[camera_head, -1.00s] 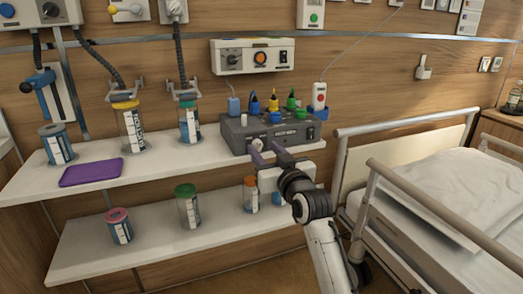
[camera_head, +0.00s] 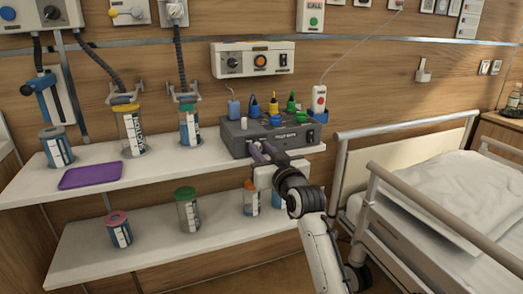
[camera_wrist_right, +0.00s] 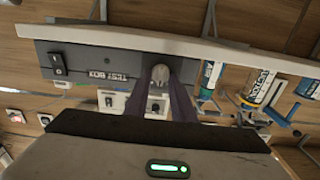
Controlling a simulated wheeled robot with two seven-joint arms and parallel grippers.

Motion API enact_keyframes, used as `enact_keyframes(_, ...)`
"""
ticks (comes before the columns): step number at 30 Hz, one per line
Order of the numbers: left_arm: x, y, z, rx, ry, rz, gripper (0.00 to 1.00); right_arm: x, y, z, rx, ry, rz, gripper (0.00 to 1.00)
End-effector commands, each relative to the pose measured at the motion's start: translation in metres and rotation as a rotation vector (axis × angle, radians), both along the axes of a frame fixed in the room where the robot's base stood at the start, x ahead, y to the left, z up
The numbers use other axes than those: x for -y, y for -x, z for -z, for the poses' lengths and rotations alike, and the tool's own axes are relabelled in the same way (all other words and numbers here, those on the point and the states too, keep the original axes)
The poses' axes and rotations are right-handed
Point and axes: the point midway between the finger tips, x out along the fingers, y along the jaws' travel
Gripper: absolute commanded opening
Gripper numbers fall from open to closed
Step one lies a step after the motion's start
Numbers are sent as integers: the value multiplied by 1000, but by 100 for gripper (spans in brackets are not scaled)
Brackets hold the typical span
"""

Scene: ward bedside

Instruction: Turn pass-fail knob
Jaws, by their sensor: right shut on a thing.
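The grey test box (camera_head: 236,137) stands on the upper shelf, with a rocker switch, a label and several coloured plugs on it. In the right wrist view, which is upside down, the test box (camera_wrist_right: 110,62) has a grey rounded knob (camera_wrist_right: 160,73) on its front. My right gripper (camera_head: 262,150) reaches up to the front face of the box. Its purple fingers (camera_wrist_right: 160,82) are shut on the knob, one on each side. In the head view the fingers hide the knob. My left gripper is not in view.
A purple tray (camera_head: 90,176) lies on the upper shelf (camera_head: 150,178), left of the box. Several capped jars stand on the lower shelf (camera_head: 160,240), partly behind my right arm. The bed rail (camera_head: 400,125) is close on the right.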

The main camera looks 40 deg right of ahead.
Motion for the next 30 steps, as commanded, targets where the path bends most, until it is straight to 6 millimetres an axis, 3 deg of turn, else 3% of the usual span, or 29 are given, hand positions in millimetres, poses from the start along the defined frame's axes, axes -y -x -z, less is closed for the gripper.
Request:
enact_keyframes(8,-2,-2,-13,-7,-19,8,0,1,0,-4,26,-118,0,0)
enact_keyframes(21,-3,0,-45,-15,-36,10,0,4,1,-3,112,-474,1,0)
enact_keyframes(30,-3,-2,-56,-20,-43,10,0,5,1,-1,160,-665,1,0)
